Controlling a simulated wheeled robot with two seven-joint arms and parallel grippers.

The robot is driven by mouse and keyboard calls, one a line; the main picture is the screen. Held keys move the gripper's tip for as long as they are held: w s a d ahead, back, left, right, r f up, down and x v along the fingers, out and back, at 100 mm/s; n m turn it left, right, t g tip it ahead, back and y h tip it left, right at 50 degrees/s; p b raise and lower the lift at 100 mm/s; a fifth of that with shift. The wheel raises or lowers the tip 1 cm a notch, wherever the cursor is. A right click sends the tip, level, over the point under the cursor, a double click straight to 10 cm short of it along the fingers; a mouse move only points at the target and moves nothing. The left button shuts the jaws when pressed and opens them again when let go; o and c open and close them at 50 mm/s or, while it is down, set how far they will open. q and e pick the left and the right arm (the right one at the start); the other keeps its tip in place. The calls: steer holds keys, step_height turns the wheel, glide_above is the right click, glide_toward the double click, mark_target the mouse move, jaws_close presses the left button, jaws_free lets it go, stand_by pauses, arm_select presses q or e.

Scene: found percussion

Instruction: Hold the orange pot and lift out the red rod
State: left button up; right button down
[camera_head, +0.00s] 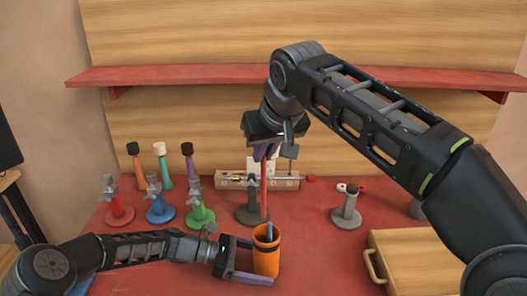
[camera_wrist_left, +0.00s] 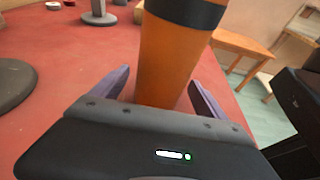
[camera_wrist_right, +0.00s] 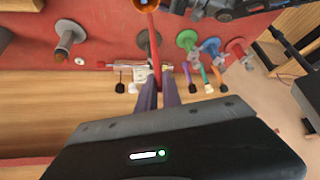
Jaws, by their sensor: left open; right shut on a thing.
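The orange pot (camera_head: 266,258) with a dark band stands on the red table, a blue rod (camera_head: 269,230) showing at its mouth. My left gripper (camera_head: 262,262) is open, its fingers on both sides of the pot; the left wrist view shows the pot (camera_wrist_left: 170,60) between the spread fingers. My right gripper (camera_head: 265,152) is above the pot, pointing down, shut on the upper part of the red rod (camera_head: 264,195). The rod hangs upright. Its lower end is near the pot's mouth; I cannot tell whether it is still inside. The right wrist view also shows the rod (camera_wrist_right: 154,45).
Red (camera_head: 118,212), blue (camera_head: 158,212) and green (camera_head: 199,215) stands are at the left. A grey stand (camera_head: 250,212) is behind the pot, another (camera_head: 346,215) to its right. A wooden box (camera_head: 410,262) is front right. A red shelf (camera_head: 200,75) crosses the back wall.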

arm_select(q)
steer(key=shift+a, duration=0.1)
steer(key=v, duration=1.2)
